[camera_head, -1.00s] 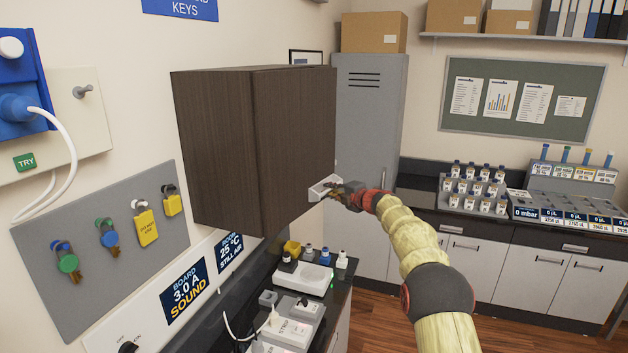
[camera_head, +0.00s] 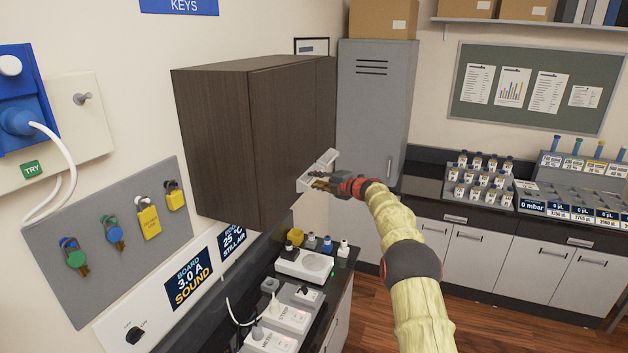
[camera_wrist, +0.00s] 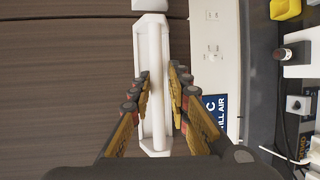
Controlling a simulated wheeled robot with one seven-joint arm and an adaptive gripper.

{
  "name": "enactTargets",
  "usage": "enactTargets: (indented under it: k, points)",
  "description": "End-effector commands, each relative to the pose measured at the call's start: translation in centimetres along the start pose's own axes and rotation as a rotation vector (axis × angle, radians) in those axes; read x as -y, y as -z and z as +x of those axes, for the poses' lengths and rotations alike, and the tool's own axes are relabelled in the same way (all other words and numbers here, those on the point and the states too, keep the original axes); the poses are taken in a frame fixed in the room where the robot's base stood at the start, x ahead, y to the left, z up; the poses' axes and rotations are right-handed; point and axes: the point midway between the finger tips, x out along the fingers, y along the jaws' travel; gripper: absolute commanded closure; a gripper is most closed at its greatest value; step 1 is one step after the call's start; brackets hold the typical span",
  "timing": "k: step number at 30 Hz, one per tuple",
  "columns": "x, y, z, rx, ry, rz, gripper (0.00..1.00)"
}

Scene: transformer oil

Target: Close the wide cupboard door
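The dark brown wall cupboard (camera_head: 212,145) hangs at centre left in the head view. Its wide door (camera_head: 280,135) looks flush, or nearly so, with the narrower door (camera_head: 326,110) beyond it; a small gap cannot be ruled out. A white bar handle (camera_wrist: 156,70) sits near the wide door's lower edge. My gripper (camera_wrist: 160,78) has one finger on each side of this bar. A sliver of space shows beside the bar, so the fingers look open around it; touch is hard to tell. In the head view my gripper (camera_head: 318,184) is at the handle.
Another white handle (camera_wrist: 146,5) lies just beyond the seam. Below the cupboard, a dark bench holds a white device (camera_head: 303,265) and power strips (camera_head: 288,318). A grey locker (camera_head: 375,110) stands behind. Open floor (camera_head: 500,325) lies at the lower right.

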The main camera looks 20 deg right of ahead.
Motion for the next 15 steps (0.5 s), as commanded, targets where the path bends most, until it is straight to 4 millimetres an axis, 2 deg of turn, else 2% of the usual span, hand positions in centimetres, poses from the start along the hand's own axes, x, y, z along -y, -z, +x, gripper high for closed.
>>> enactTargets:
  k: [8,15]
  points:
    - [-0.2,0.0,-0.5,0.000,-0.001,-0.001,0.82]
    - [-0.2,-0.1,-3.3,0.002,-0.001,0.000,0.82]
